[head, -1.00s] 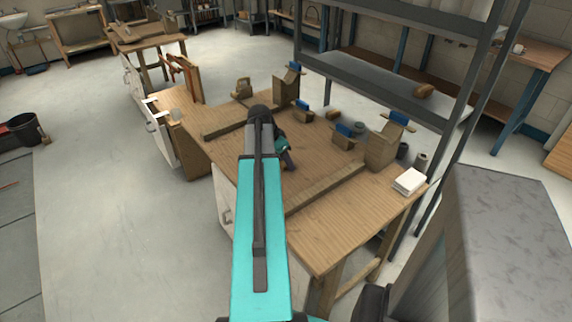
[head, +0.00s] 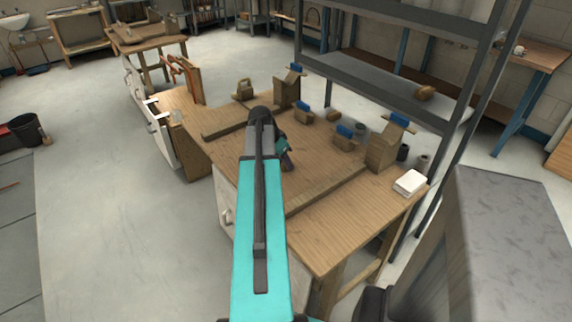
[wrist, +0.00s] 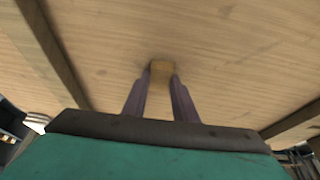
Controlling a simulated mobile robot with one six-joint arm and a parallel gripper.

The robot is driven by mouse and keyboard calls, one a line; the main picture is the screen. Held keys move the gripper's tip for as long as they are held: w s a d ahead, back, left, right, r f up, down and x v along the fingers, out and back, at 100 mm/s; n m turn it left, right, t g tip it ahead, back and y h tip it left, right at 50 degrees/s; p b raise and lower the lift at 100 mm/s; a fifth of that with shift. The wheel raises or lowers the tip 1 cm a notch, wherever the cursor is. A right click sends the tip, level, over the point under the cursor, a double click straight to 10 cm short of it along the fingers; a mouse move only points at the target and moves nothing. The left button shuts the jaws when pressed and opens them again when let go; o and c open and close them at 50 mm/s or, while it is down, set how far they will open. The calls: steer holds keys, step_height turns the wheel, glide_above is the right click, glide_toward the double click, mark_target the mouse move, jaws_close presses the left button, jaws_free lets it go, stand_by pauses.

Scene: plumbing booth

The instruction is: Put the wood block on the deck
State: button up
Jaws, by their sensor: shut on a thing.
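A small tan wood block (wrist: 161,70) is between the fingertips of my gripper (wrist: 160,76) in the wrist view. The gripper is shut on it, with bare wooden surface behind. I cannot tell whether the block touches that surface. In the head view my gripper (head: 286,158) is over the middle of the wooden bench top (head: 310,175), partly hidden by my teal arm; the block cannot be made out there. I cannot tell for certain which surface is the deck; the bench top lies between two raised wood strips.
Wooden stands with blue tops (head: 383,148) line the bench's far side. A wood strip (head: 325,190) crosses the bench right of my gripper. A white pad (head: 410,182) lies at the right corner.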

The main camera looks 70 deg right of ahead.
steer(key=shift+r, duration=0.1)
steer(key=shift+r+b, duration=0.4)
steer(key=shift+r, duration=1.35)
steer(key=shift+s+a+f, duration=0.1)
steer(key=shift+s+a, duration=0.1)
steer(key=shift+a, duration=0.35)
steer(key=s+a, duration=0.1)
steer(key=a, duration=0.2)
steer(key=s+a+b, duration=0.1)
steer(key=a, duration=0.2)
steer(key=s+a+r, duration=0.1)
steer(key=a, duration=0.2)
steer(key=shift+s+a, duration=0.2)
steer(key=shift+a, duration=0.05)
steer(key=shift+f+b, duration=0.2)
steer(key=shift+b, duration=0.65)
steer(key=a+b, duration=0.1)
steer(key=b, duration=0.1)
steer(key=a+b, duration=0.1)
steer(key=b, duration=0.1)
steer(key=shift+s, duration=0.35)
steer(key=shift+a+r+b, duration=0.1)
steer(key=shift+a+b, duration=0.05)
steer(key=shift+b, duration=0.8)
steer(key=b, duration=0.2)
steer(key=a+b, duration=0.1)
steer(key=b, duration=0.1)
steer(key=shift+s+r, duration=0.1)
steer(key=shift+s, duration=0.1)
